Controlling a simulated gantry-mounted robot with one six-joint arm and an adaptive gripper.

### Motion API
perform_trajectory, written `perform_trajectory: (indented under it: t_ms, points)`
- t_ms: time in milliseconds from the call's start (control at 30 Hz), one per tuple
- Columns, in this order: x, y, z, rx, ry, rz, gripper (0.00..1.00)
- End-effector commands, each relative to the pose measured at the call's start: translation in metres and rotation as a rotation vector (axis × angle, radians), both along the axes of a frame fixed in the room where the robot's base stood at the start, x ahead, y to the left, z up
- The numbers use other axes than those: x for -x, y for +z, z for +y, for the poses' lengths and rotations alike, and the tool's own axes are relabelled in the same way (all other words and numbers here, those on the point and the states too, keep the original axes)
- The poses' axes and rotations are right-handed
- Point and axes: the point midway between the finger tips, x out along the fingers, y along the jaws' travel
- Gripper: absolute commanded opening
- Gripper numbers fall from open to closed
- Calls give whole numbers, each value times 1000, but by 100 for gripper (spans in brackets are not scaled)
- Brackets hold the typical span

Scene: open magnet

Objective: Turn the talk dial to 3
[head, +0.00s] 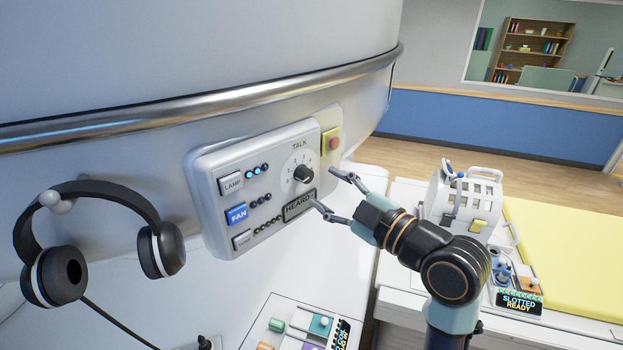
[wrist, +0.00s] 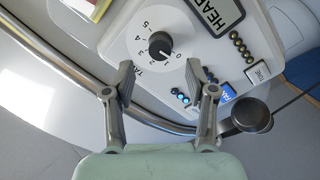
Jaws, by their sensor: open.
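The talk dial (head: 303,173) is a black knob on a white numbered face, under the word TALK on the white wall panel (head: 205,160). In the wrist view the dial (wrist: 160,45) shows with numbers from 0 to 5 around it. Its pointer seems to lie toward the low numbers, but I cannot read it for sure. My gripper (head: 325,188) is open and empty, just right of the dial in the head view. In the wrist view its two fingers (wrist: 160,72) are spread, one to each side of the dial and short of it. I see no contact.
LAMP and blue FAN (head: 237,215) buttons and a HEARD display (head: 299,205) share the panel. A yellow plate with a red button (head: 333,143) sits right of it. Headphones (head: 100,235) hang at left. A metal rail (head: 200,105) runs above.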

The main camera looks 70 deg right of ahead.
Motion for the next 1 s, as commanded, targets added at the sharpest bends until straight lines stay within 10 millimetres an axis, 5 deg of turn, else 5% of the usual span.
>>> perform_trajectory:
  t_ms: [300, 600, 933, 1000]
  points:
    - [-46, 1, -20, -2, 1, 1, 56]
    - [-50, 0, -22, -1, -1, 0, 56]
    - [-50, 0, -22, -2, 0, 1, 1]
    - [-50, 0, -22, -2, 0, 1, 0]
